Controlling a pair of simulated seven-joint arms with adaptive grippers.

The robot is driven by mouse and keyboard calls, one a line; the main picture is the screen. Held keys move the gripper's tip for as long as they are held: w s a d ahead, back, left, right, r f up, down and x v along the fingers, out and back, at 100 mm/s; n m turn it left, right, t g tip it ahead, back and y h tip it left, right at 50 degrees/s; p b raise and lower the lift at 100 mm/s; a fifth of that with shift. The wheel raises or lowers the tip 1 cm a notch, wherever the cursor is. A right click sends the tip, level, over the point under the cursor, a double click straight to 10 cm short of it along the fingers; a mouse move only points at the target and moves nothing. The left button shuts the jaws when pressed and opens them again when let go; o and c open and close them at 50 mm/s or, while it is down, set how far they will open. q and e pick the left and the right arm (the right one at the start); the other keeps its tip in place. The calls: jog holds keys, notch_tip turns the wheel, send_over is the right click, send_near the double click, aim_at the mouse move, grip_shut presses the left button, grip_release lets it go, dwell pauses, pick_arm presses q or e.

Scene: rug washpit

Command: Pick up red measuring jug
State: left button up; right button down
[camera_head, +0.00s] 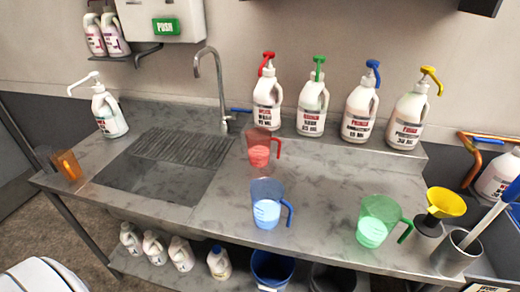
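The red measuring jug (259,148) stands upright on the steel counter (305,182), right of the sink and in front of the pump bottles. Its handle points right. A blue measuring jug (267,204) stands nearer the front edge, just below it in the picture. A green measuring jug (375,221) stands further right with its handle to the right. Neither of my grippers shows in the head view.
Several pump bottles (313,108) line the back ledge. A tap (222,95) rises behind the sink (160,181). An amber jug (68,166) stands far left. A yellow funnel (445,203) and grey cup (456,253) stand at right. Counter between the red and green jugs is clear.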

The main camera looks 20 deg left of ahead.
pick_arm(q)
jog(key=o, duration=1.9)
